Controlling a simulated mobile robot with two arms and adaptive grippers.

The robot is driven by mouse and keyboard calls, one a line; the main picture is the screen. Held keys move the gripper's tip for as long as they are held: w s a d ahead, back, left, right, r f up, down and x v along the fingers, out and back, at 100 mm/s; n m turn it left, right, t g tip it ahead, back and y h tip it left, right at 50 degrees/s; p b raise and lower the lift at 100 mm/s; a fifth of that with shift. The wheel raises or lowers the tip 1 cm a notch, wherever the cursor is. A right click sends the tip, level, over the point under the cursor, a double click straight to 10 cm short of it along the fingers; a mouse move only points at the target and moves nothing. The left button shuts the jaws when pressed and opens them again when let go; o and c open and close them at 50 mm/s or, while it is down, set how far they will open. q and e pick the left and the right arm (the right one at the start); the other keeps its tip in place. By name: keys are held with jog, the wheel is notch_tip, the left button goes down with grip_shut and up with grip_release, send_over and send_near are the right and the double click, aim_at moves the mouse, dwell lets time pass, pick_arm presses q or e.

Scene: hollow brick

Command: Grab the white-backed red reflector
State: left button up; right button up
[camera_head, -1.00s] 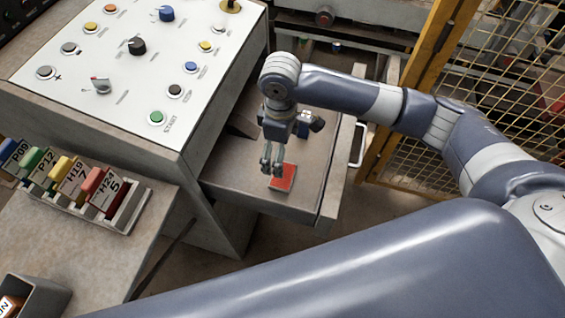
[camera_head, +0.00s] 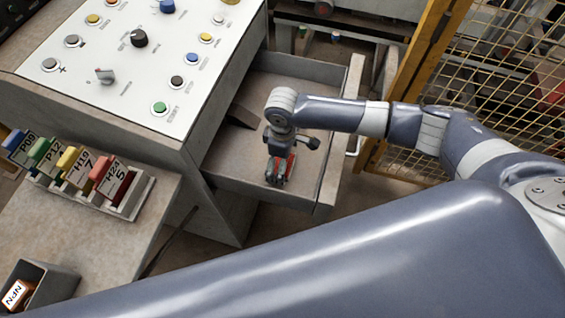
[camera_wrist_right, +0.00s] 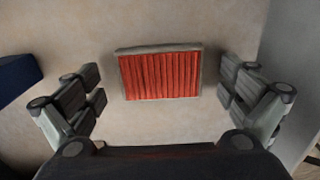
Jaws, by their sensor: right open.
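The red reflector (camera_wrist_right: 160,75) lies in the open drawer. Its ribbed red face is up, and a pale grey-white edge shows around it, mostly along the top. In the head view only a strip of the reflector (camera_head: 291,165) shows beside my right gripper (camera_head: 278,180), which points down over it. In the right wrist view my right gripper (camera_wrist_right: 163,94) is open, with its finger pairs left and right of the reflector and visible gaps on both sides. I cannot tell the exact height of the fingertips above the drawer floor. My left gripper is not in view.
The drawer's walls (camera_head: 327,185) surround the gripper. A control panel (camera_head: 125,60) with buttons and knobs stands left of it. A rack (camera_head: 128,205) of coloured labelled pieces and a small box (camera_head: 50,285) are at lower left. A yellow mesh fence (camera_head: 480,80) is at right.

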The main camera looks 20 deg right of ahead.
jog(key=c, duration=1.1)
jog(key=shift+c, duration=0.2)
